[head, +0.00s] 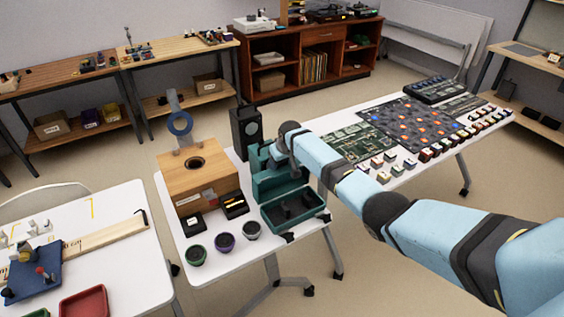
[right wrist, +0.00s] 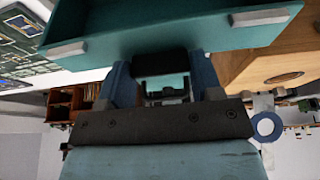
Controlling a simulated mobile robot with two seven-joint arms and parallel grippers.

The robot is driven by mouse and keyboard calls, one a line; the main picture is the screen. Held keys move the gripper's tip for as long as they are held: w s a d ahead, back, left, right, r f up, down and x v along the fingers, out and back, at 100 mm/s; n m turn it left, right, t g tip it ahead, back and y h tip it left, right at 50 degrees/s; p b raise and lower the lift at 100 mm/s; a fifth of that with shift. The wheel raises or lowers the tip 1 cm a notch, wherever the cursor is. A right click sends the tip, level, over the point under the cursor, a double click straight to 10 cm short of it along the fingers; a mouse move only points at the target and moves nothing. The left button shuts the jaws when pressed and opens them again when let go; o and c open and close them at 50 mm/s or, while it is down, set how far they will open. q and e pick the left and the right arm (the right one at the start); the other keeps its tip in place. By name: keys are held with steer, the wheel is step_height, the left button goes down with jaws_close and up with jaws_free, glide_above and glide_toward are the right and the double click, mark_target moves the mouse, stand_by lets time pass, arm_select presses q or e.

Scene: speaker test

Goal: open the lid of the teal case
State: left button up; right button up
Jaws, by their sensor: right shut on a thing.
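The teal case (head: 318,211) stands on the white table with its dark-lined inside showing. Its teal lid (head: 262,163) is raised at the back, so the case stands open. In the right wrist view the lid's teal surface (right wrist: 200,28) spans the top, with grey latch-like blocks. My right gripper (head: 275,156) is at the raised lid, partly hidden by its own arm. In the right wrist view its blue fingers (right wrist: 162,82) are on either side of the lid's black handle (right wrist: 160,62) and shut on it. My left gripper is not in view.
A wooden box (head: 185,182) with a blue ring stands left of the case. A black speaker (head: 246,130) stands behind it. Several small cups (head: 224,243) are near the front edge. Circuit boards (head: 362,142) and small blocks lie to the right.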

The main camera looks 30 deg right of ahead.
steer(key=shift+w+r, duration=0.1)
steer(key=o, duration=1.3)
steer(key=v, duration=1.3)
steer(key=shift+r, duration=0.3)
